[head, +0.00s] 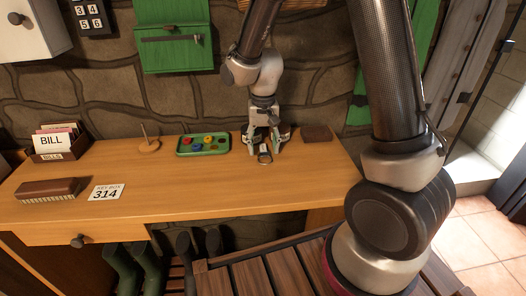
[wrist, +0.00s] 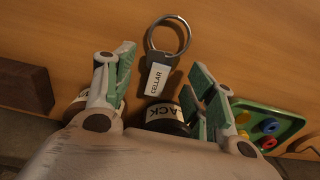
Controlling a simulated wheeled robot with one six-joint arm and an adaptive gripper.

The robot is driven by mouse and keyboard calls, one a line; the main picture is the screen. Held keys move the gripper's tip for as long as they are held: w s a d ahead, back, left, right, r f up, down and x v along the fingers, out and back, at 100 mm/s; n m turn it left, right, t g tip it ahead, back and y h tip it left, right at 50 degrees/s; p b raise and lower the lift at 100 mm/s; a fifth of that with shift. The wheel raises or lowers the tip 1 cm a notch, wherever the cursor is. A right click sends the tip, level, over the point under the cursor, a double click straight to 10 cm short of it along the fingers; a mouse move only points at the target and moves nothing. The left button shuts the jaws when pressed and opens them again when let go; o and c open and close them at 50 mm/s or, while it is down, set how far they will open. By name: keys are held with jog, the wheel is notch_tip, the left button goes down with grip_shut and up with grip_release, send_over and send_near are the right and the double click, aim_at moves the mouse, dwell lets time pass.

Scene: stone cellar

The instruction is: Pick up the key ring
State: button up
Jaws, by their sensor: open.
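The key ring (head: 264,157) lies on the wooden desk (head: 230,185) under my gripper (head: 265,146). In the wrist view the key ring (wrist: 184,40) is a metal loop joined to a dark fob with a white label reading CELLAR. My gripper (wrist: 163,68) is open. Its green-padded fingers stand on either side of the fob, and the metal loop reaches out past the fingertips. Nothing is held. I cannot tell how high the fingertips are above the desk.
Dark round items with white labels, one (wrist: 165,115) reading ACK, sit close behind the fob, partly hidden by my gripper. A green tray (head: 203,152) of coloured pieces stands left, a brown block (head: 317,132) right.

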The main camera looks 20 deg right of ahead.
jog(key=shift+f, duration=0.55)
jog(key=shift+c, duration=0.2)
jog(key=c, duration=1.1)
jog(key=shift+o, duration=0.2)
jog(key=shift+r, duration=0.15)
